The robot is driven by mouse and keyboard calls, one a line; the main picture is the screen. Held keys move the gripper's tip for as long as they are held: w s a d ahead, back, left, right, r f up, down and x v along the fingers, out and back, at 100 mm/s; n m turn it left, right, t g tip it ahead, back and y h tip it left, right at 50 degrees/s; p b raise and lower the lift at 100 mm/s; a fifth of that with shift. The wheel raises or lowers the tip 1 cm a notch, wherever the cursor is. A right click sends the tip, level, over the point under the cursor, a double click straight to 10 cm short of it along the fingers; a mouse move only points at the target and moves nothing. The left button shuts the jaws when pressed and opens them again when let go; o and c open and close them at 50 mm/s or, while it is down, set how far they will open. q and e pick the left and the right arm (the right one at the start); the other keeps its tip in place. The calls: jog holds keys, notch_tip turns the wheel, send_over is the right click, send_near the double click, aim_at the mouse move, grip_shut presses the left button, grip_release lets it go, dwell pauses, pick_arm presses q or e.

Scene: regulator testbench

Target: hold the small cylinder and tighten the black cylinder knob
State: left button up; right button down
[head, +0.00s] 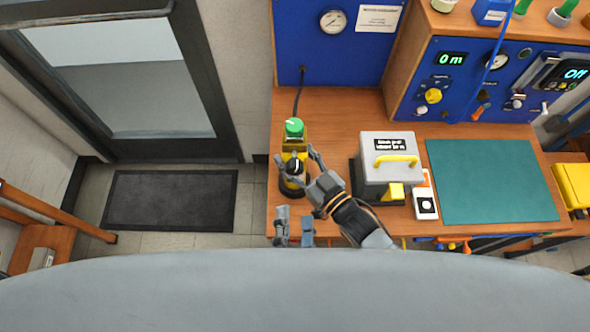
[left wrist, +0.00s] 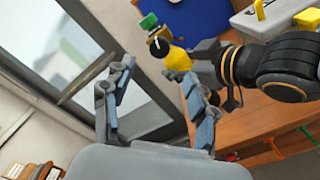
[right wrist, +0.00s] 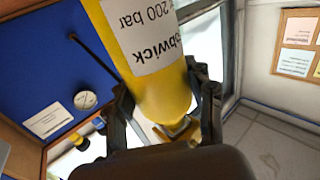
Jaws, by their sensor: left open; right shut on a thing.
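The small yellow cylinder (right wrist: 155,80) with a printed label fills the right wrist view. My right gripper (right wrist: 163,105) is shut on it, a finger on each side. The black knob (head: 294,167) with a white line tops the cylinder in the head view, between the right gripper's fingers (head: 298,168). The knob (left wrist: 158,46) also shows in the left wrist view above the yellow body (left wrist: 178,60). My left gripper (head: 294,218) is open and empty at the bench's front edge, apart from the knob; its fingers (left wrist: 157,92) stand wide in the left wrist view.
A green-topped yellow fitting (head: 294,130) stands just behind the knob. A grey box with a yellow handle (head: 388,165) and a white device (head: 425,204) are to the right. A teal mat (head: 490,180) lies further right. Blue panels (head: 340,60) stand behind.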

aim_at(295, 172)
pick_arm(q)
jog(key=w, duration=1.1)
jog(key=shift+w, duration=0.25)
jog(key=c, duration=1.2)
